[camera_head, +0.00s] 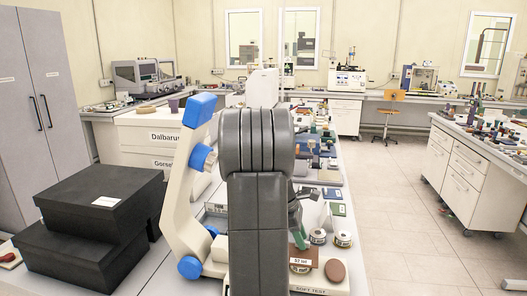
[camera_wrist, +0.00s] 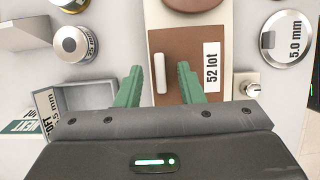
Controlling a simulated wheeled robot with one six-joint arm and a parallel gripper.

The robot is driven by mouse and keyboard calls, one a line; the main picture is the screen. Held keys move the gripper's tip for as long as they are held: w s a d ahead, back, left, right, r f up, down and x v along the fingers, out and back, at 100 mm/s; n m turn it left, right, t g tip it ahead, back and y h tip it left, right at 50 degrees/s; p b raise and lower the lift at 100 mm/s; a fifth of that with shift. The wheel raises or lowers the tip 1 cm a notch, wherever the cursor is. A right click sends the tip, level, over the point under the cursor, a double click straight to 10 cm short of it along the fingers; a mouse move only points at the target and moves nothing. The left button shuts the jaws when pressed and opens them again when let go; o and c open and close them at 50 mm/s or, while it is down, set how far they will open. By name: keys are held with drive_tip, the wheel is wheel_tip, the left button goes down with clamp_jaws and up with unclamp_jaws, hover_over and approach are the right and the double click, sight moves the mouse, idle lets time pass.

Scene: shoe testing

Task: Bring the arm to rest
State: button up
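A brown panel (camera_wrist: 191,46) with a "52 lot" label lies below the fingers. Its small white handle (camera_wrist: 159,78) appears between the fingertips, with gaps on both sides. I cannot tell the height of the fingers above it.
Round metal weights, one a "5.0 mm" disc (camera_wrist: 287,38) and one a knob (camera_wrist: 75,44), lie around the panel. An open grey box (camera_wrist: 72,97) sits left of the fingers. Black boxes (camera_head: 100,200) stand left of my arm. The floor (camera_head: 385,210) to the right is clear.

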drive_tip(key=shift+a+f, duration=0.1)
drive_tip(key=v, duration=1.4)
drive_tip(key=x, duration=1.4)
drive_tip(key=shift+f, duration=0.15)
wheel_tip(320, 180, up, 2)
drive_tip(key=shift+w+p, duration=0.1)
drive_tip(key=shift+p, duration=0.5)
drive_tip(key=shift+f+b, duration=0.15)
drive_tip(key=shift+b, duration=0.45)
drive_tip(key=shift+s+b, duration=0.2)
drive_tip(key=shift+b, duration=0.35)
wheel_tip(320, 180, up, 6)
drive_tip(key=p, duration=0.3)
drive_tip(key=shift+w, duration=0.15)
